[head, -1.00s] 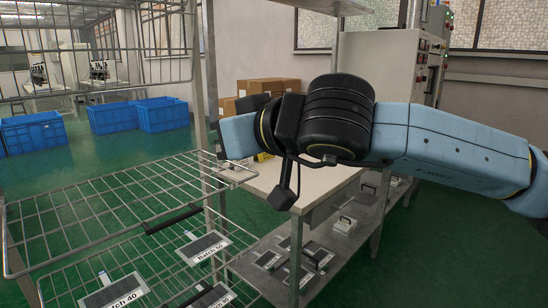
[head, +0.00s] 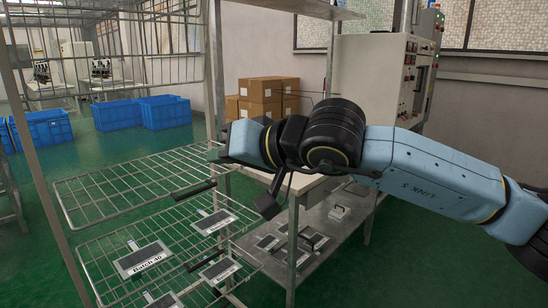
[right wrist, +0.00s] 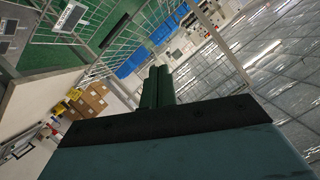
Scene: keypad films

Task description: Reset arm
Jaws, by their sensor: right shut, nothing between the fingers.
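My right arm comes in from the right in the head view and reaches across the middle, in front of the shelving. Its wrist end points left, and the fingertips are hard to make out there. In the right wrist view my right gripper (right wrist: 158,88) shows two dark green fingers pressed together with nothing between them. It is in the air, apart from the rack and the boxes. My left gripper is not in view.
A wire rack (head: 105,198) at left holds several labelled film pads, one reading "Batch 40" (head: 143,259). A metal bench (head: 330,228) with a lower shelf stands beyond my arm. Cardboard boxes (head: 265,92), blue bins (head: 163,113) and a control cabinet (head: 375,75) stand behind. Green floor is open at left.

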